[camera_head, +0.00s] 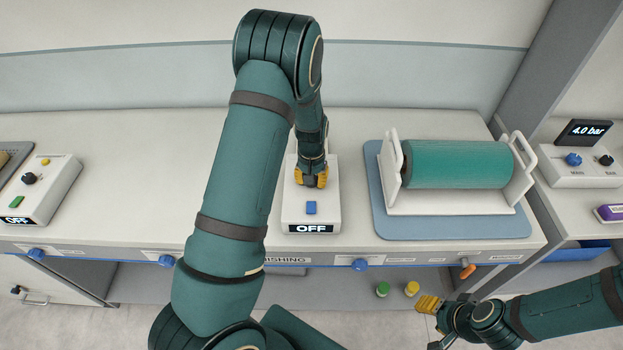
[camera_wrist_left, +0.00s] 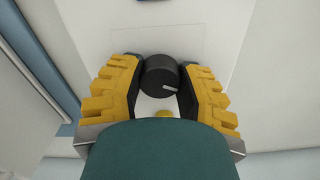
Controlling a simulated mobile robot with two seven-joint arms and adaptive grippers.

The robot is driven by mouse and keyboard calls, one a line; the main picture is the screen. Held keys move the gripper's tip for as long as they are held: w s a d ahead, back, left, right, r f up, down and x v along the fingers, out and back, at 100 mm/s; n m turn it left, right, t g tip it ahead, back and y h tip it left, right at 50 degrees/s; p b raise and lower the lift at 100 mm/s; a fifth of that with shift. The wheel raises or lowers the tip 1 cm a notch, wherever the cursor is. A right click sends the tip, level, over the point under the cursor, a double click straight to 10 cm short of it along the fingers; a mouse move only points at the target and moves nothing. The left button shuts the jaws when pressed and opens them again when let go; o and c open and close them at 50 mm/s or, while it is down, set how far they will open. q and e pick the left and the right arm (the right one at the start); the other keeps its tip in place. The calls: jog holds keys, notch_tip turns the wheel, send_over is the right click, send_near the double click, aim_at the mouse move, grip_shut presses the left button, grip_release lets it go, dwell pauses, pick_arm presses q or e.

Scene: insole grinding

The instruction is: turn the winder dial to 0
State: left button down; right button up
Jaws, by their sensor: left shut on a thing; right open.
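The winder is the white box (camera_head: 326,212) in the middle of the bench, with a blue button (camera_head: 311,208) and a display (camera_head: 310,228) reading OFF. My left gripper (camera_head: 311,178) points down over the back part of this box and hides the dial in the head view. In the left wrist view the black dial (camera_wrist_left: 160,76) sits between the yellow fingers of my left gripper (camera_wrist_left: 164,92), which are shut on it. A pale pointer mark (camera_wrist_left: 170,88) shows on the dial. My right gripper (camera_head: 428,304) is open and empty, low at the right in front of the bench.
A green roll (camera_head: 458,164) lies in a white cradle on a blue mat (camera_head: 380,210), right of the box. Another control box (camera_head: 52,188) reading OFF stands at left. A 4.0 bar display (camera_head: 584,132) with knobs is at far right. Blue knobs (camera_head: 360,265) line the bench front.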

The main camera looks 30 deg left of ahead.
pick_arm(q)
jog(key=shift+s+f+n, duration=0.1)
jog(key=shift+n, duration=0.2)
jog(key=c, duration=0.5)
grip_release()
jog(key=shift+r, duration=0.5)
notch_tip(320, 180, up, 11)
jog(key=shift+r, duration=0.1)
